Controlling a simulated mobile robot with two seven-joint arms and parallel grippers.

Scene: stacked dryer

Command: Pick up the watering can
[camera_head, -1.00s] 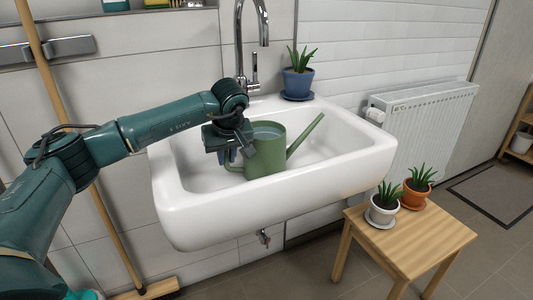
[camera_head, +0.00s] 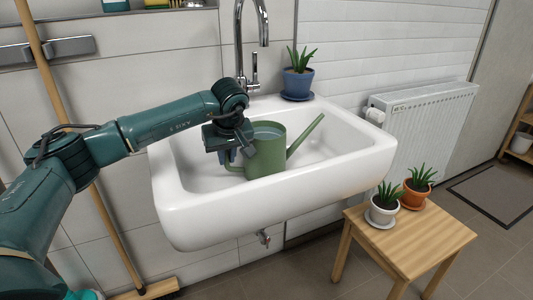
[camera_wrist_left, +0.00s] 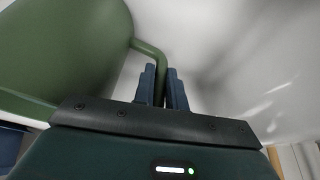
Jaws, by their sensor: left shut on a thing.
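The green watering can (camera_head: 268,152) stands in the white sink (camera_head: 330,185), its spout pointing up to the right. In the left wrist view its body (camera_wrist_left: 60,45) fills the upper left, and its handle (camera_wrist_left: 148,52) runs down between my fingers. My left gripper (camera_head: 237,156) is at the can's left side, shut on the handle. The gripper's two blue fingers (camera_wrist_left: 164,88) show on either side of the handle in the left wrist view. The can's base touches or nearly touches the sink floor; I cannot tell which. My right gripper is not in view.
A chrome tap (camera_head: 240,45) rises behind the sink. A blue potted plant (camera_head: 298,78) stands on the sink's back right corner. A radiator (camera_head: 430,125) is to the right. A wooden stool (camera_head: 420,240) holds two potted plants. A broom (camera_head: 75,130) leans at left.

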